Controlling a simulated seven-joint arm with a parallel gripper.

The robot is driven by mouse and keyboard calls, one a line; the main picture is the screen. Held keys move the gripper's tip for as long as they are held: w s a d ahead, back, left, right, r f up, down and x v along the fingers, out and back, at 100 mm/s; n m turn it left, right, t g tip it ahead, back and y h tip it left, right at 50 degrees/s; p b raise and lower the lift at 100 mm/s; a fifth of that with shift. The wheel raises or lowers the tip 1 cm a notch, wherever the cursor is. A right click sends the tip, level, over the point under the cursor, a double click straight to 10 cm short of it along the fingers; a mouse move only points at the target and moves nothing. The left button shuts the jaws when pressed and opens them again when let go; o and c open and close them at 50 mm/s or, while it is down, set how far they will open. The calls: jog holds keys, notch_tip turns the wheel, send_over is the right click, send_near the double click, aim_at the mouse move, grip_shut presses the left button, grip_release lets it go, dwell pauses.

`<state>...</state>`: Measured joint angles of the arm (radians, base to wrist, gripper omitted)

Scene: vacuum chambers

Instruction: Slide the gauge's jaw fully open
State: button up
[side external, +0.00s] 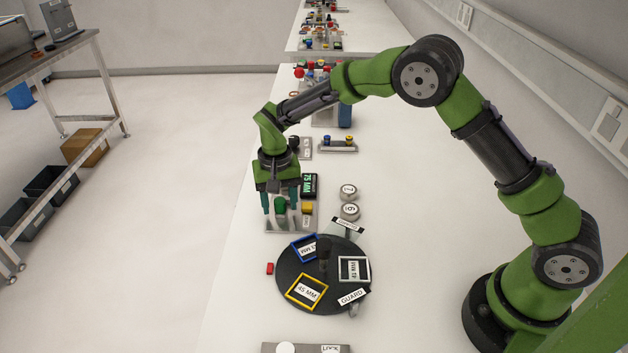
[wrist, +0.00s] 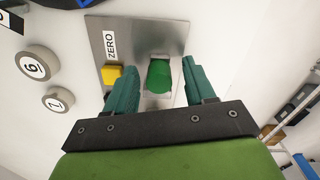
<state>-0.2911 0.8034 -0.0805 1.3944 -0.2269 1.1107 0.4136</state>
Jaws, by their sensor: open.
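The gauge is a grey metal plate (side external: 297,226) on the table, also in the wrist view (wrist: 175,30). It carries a dark display (side external: 310,184) with green lettering that seems to read 25 MM. A yellow block (wrist: 112,76) sits beside a ZERO label. The green jaw piece (wrist: 160,76) stands on the plate, also in the side view (side external: 281,206). My gripper (wrist: 157,70) is open, with one teal finger on each side of the green piece. In the wrist view gaps show between piece and fingers. My gripper body hides part of the plate.
A black round turntable (side external: 290,288) with coloured frames and a central post stands in front of the gauge. Two numbered round weights (side external: 349,201) lie to the right. More fixtures (side external: 338,146) stand behind.

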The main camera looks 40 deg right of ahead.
aim_at(280, 202)
notch_tip(280, 202, up, 17)
dwell(0.5)
jog(key=s+d+r+m+t+y, duration=0.1)
jog(key=s+d+r+t, duration=0.15)
jog(key=d, duration=0.35)
jog(key=s+d+r+m+t+y, duration=0.1)
jog(key=s+d+r+m+t, duration=0.15)
jog(key=s+d, duration=0.2)
jog(key=s+a+r+n+t, duration=0.3)
jog(key=s+r+n+t, duration=0.1)
jog(key=s+r+n, duration=0.15)
jog(key=s+d+f+g, duration=0.1)
jog(key=s+f, duration=0.4)
jog(key=s, duration=0.8)
jog(key=shift+s+d+f+g, duration=0.15)
jog(key=shift+s+f+g, duration=0.1)
jog(key=shift+g, duration=0.15)
